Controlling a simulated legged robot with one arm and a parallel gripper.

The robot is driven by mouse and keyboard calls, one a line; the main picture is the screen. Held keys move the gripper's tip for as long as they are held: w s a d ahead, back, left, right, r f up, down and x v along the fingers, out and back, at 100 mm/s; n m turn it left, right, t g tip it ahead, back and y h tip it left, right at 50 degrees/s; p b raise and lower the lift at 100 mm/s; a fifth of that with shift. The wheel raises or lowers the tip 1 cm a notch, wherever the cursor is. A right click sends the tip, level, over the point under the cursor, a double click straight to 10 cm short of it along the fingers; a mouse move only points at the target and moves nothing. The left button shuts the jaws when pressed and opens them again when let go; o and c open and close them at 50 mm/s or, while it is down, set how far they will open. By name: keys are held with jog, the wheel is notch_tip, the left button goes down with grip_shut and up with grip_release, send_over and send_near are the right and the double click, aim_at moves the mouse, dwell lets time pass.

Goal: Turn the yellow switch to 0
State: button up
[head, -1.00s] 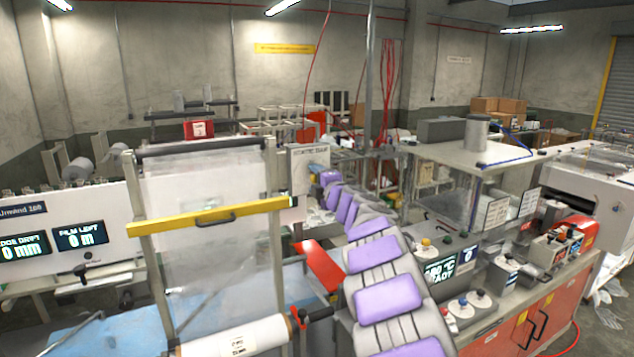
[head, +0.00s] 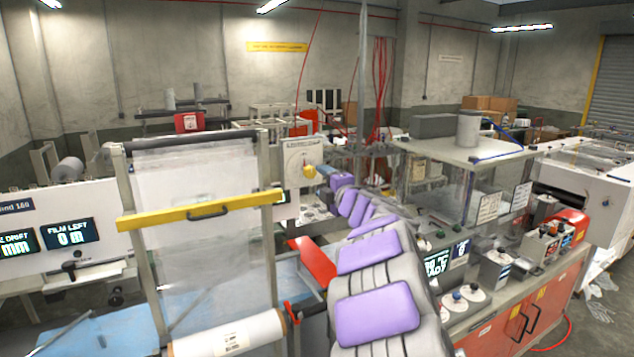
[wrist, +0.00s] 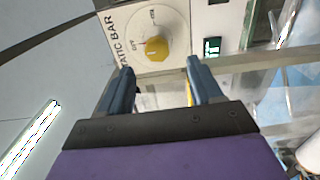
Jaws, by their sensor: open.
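The yellow switch (wrist: 156,48) is a round knob on a white dial plate marked STATIC BAR (wrist: 117,38), with small position marks around it. In the head view, the yellow switch (head: 309,172) shows small on the pale panel beyond the film frame. My gripper (wrist: 160,67) is open, its two blue fingers spread below the knob in the wrist view, one to each side. The knob appears in line with the gap between the fingertips. I cannot tell whether they touch it. In the head view the fingers are not clear at the end of my purple-and-grey arm.
A small green-lit display (wrist: 212,47) sits right of the dial. In the head view, the film frame with a yellow bar (head: 200,210) stands left of my arm. A red panel (head: 312,262) lies beside the arm. A control bench (head: 520,310) stands right.

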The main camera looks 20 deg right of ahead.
jog(key=s, duration=0.8)
jog(key=shift+s, duration=0.3)
jog(key=s+d+f+m+g+h+b, duration=0.35)
jog(key=s+f+m+h+b, duration=0.2)
jog(key=s+m+h, duration=0.4)
jog(key=s+a+f+m+g+y+b, duration=0.1)
jog(key=s+a+f+m+g, duration=0.3)
jog(key=f, duration=0.4)
jog(key=s+a+f+m+g+y+b, duration=0.2)
jog(key=s+a+f+m+g, duration=0.15)
jog(key=s+f, duration=0.4)
jog(key=s+a+f+g+y+b, duration=0.1)
jog(key=s+a+f+g+y, duration=0.1)
jog(key=s+a+f, duration=0.3)
jog(key=s+a+f+m+g+y+b, duration=0.1)
jog(key=s+a+f+g, duration=0.3)
jog(key=s+a, duration=0.4)
jog(key=s+a+f+g+y+b, duration=0.1)
jog(key=s+a+f+g+y, duration=0.1)
jog(key=s+a+f, duration=0.4)
jog(key=s+f+y, duration=0.1)
jog(key=s, duration=0.4)
jog(key=shift+s+a+m+g+b, duration=0.15)
jog(key=shift+s+m+g+b, duration=0.15)
jog(key=shift+s+g+b, duration=0.1)
